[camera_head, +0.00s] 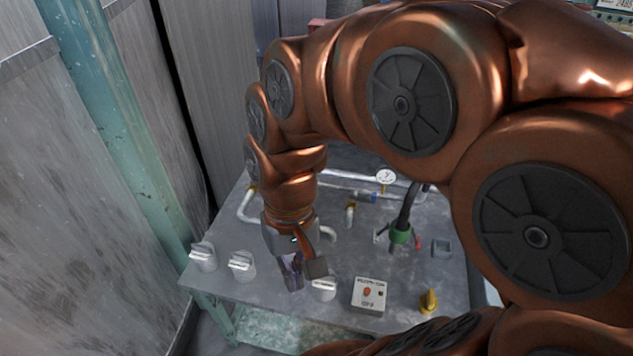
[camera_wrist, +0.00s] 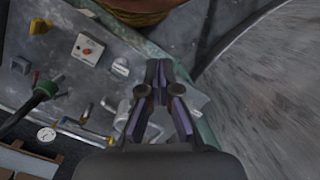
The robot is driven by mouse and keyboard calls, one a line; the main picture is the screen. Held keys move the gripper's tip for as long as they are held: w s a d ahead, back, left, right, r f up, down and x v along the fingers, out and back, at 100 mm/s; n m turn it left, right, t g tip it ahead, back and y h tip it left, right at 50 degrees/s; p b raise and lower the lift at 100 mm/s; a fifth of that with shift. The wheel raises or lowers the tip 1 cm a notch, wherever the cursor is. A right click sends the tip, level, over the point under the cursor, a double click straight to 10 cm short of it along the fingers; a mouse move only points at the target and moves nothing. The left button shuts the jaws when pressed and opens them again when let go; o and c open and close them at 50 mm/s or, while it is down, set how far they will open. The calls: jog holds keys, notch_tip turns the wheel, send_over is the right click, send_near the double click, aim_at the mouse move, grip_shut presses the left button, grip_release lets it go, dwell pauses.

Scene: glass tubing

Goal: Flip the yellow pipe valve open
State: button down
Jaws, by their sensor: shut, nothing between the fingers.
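A yellow knob-shaped valve (camera_head: 428,302) stands upright at the front right of the grey panel table, right of a small control box. It also shows at the upper left of the wrist view (camera_wrist: 40,26). Small brass-yellow fittings (camera_head: 350,206) sit on the white pipes farther back; which yellow part is the pipe valve I cannot tell for sure. My gripper (camera_head: 292,282) points down over the left front of the table, among the white knobs and well left of the yellow knob. In the wrist view its fingertips (camera_wrist: 158,72) are together with nothing between them.
White knobs (camera_head: 241,264) line the table's front left, with another (camera_head: 323,289) just right of my gripper. A green fitting (camera_head: 401,235) with a dark hose and a gauge (camera_head: 386,177) stand behind. A green post is at left.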

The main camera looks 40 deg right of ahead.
jog(key=w+m+y+b, duration=0.2)
jog(key=w+m, duration=0.2)
jog(key=w, duration=0.7)
jog(key=w+d+f+m+t+y+b, duration=0.1)
jog(key=w+d+f+m+y+b, duration=0.2)
jog(key=w+d, duration=0.5)
jog(key=w+d+f+m+t+y+b, duration=0.15)
jog(key=w+d+m+b, duration=0.35)
jog(key=w, duration=0.7)
jog(key=w+d+f+m+t+b, duration=0.1)
jog(key=d+f+m+t, duration=0.1)
jog(key=d+f+m, duration=0.3)
jog(key=w+d+f+m+t+b, duration=0.2)
jog(key=d+f+m, duration=0.4)
jog(key=d, duration=1.8)
notch_tip(320, 180, down, 7)
jog(key=shift+w+d+r+m+t, duration=0.15)
jog(key=shift+w+d+m+t, duration=0.1)
jog(key=shift+m+t, duration=0.1)
jog(key=shift+a+h, duration=0.1)
jog(key=shift+h, duration=0.15)
